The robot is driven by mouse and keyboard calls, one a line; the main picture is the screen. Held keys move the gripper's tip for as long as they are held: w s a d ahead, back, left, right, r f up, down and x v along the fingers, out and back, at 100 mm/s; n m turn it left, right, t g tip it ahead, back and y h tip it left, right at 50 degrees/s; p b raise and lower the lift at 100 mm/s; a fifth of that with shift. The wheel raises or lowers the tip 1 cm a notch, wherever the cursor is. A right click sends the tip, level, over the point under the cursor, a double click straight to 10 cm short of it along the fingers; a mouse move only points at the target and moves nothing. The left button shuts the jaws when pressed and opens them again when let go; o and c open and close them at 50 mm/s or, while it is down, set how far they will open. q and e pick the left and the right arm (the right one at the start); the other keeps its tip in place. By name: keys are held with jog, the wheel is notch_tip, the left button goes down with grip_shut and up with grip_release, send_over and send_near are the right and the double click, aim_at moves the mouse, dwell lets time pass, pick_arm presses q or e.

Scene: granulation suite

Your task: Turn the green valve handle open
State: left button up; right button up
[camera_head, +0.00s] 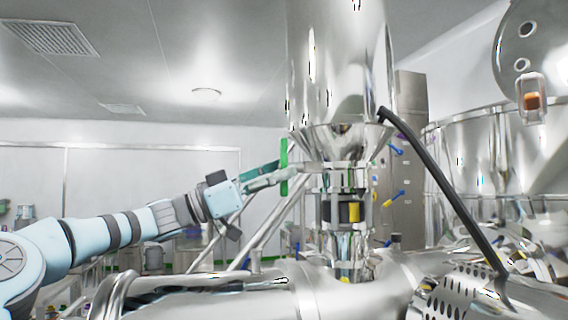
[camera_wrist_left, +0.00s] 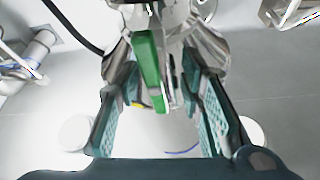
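The green valve handle (camera_head: 284,166) is an upright green bar on the left side of the steel valve section below the hopper cone. In the left wrist view, the handle (camera_wrist_left: 148,62) shows between the two fingers, nearer the left one, with gaps at the sides. My left gripper (camera_head: 268,176) reaches in from the left, its fingertips at the handle. In the left wrist view, the gripper (camera_wrist_left: 163,85) is open, its teal pads apart. Whether a finger touches the handle I cannot tell. My right gripper is not in view.
A tall steel hopper (camera_head: 340,60) stands above the valve section. A black hose (camera_head: 435,175) runs down to the right. Large steel pipework (camera_head: 330,290) fills the front. A big steel vessel (camera_head: 480,155) stands at right. The air left of the hopper is mostly free.

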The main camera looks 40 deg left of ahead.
pick_arm(q)
jog(key=shift+s+a+r, duration=0.1)
jog(key=shift+s+r, duration=0.35)
jog(key=shift+s, duration=0.4)
jog(key=shift+c, duration=0.7)
jog(key=shift+d, duration=0.3)
jog(key=c, duration=0.3)
jog(key=shift+w+a, duration=0.1)
jog(key=shift+w, duration=0.25)
jog(key=c, duration=0.4)
jog(key=shift+w+a+f, duration=0.1)
jog(key=shift+a+f, duration=0.05)
grip_shut()
jog(key=shift+n, duration=0.4)
jog(key=shift+n+t+y, duration=0.5)
jog(key=shift+n+y, duration=0.1)
jog(key=shift+n, duration=0.3)
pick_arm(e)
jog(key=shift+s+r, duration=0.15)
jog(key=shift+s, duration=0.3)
